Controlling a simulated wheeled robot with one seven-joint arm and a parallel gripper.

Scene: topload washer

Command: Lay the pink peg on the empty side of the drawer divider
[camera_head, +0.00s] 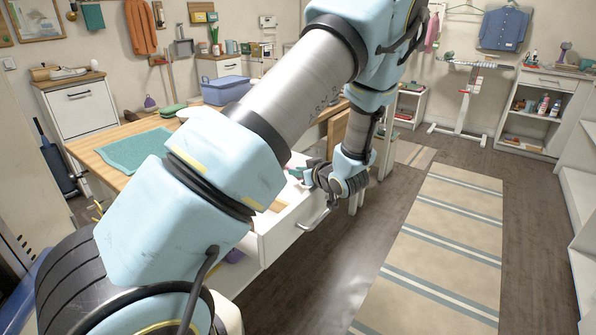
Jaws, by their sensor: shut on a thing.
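My gripper (307,179) is at the end of my arm, low over the open white drawer (283,238) below the wooden worktop. It is small and partly hidden by my wrist. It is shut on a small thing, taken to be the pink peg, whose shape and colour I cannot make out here. The drawer's front with its metal handle (318,216) faces right. The divider and most of the drawer's inside are hidden behind my arm, so I cannot tell which side is empty.
The wooden worktop (100,160) holds a teal mat (135,150) and a blue-purple bin (226,90). My arm crosses the middle of the view and hides much of the worktop. A striped rug (440,240) and open floor lie to the right. White shelves (540,110) stand at the far right.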

